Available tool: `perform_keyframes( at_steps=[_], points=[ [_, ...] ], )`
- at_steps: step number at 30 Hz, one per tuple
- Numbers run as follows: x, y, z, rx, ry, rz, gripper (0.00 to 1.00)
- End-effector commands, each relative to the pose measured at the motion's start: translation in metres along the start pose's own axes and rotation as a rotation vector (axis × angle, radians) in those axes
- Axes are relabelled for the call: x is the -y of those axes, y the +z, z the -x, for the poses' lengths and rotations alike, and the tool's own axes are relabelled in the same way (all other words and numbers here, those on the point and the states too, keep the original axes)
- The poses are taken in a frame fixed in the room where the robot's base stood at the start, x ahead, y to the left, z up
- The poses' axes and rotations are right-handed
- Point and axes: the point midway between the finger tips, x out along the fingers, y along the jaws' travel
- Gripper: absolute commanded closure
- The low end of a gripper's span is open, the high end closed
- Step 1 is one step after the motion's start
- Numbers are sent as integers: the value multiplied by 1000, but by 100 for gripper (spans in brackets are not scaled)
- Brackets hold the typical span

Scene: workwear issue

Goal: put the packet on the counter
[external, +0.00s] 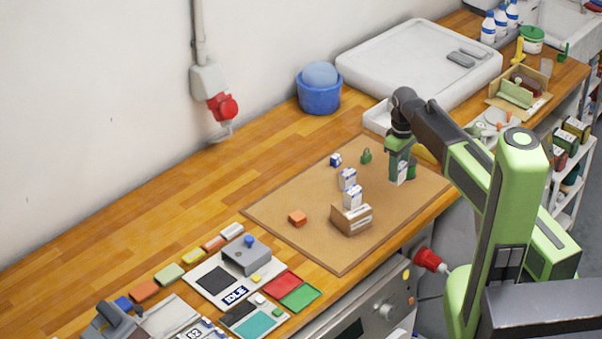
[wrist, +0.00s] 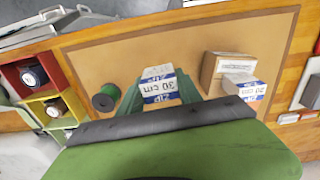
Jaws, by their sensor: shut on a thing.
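My gripper (external: 400,158) hangs pointing down over the right part of the brown mat (external: 285,235). It is shut on a white and blue packet (external: 403,176), which shows between the fingers in the wrist view (wrist: 159,88) with "zip" and "30 cm" printed on it. I cannot tell whether the packet touches the mat. Two similar packets stand to the left, one (external: 347,178) behind the other (external: 353,196). One reads "zip" and "20" in the wrist view (wrist: 245,91). The wooden counter (external: 235,170) runs under and around the mat.
A cardboard box (external: 352,219) stands near the front packet. A dark green spool (wrist: 103,102) is close beside the held packet. A green padlock-like item (external: 366,156), a small blue item (external: 335,160) and an orange block (external: 297,217) lie on the mat.

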Motion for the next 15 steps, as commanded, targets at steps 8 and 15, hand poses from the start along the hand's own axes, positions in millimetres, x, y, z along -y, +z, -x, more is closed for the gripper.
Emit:
perform_keyframes(
  at_steps=[8,15],
  points=[
    [-29,22,9,0,0,-57,98],
    [-5,-14,-25,0,0,-53,98]
  ],
)
